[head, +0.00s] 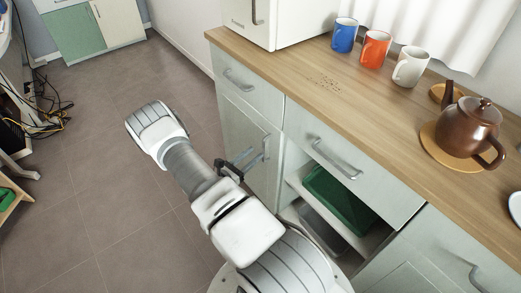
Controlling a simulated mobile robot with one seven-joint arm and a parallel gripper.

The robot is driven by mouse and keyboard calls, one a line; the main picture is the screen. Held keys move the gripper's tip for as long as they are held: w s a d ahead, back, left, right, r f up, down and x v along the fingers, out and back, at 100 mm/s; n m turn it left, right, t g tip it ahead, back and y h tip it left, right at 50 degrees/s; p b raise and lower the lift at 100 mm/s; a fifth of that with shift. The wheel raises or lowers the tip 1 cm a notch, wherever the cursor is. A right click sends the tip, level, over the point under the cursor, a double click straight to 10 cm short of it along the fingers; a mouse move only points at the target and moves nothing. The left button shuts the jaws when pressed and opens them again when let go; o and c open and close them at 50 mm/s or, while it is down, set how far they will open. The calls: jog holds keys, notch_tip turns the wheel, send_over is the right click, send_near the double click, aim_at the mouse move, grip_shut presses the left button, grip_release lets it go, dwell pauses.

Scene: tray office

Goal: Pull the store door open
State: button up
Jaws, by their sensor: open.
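A pale green cabinet door (239,128) with a vertical metal bar handle (267,147) is under the left end of the wooden counter. I take this as the store door; it looks shut or nearly so. My gripper (249,160) is dark and open, with its fingers pointing right at the handle. Whether the fingers are around the handle or just beside it, I cannot tell. My white and grey arm hides the lower part of the door.
Right of the door, an open compartment holds a green tray (333,196) above a grey tray (322,229). Drawers with bar handles sit above. The counter (335,105) carries mugs, a brown teapot (467,124) and a white appliance. Floor to the left is clear; cables (45,105) lie farther left.

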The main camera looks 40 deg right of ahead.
aim_at(263, 146)
jog(key=shift+w+d+b, duration=0.2)
jog(key=shift+d+b, duration=0.1)
jog(key=shift+d, duration=2.05)
grip_shut()
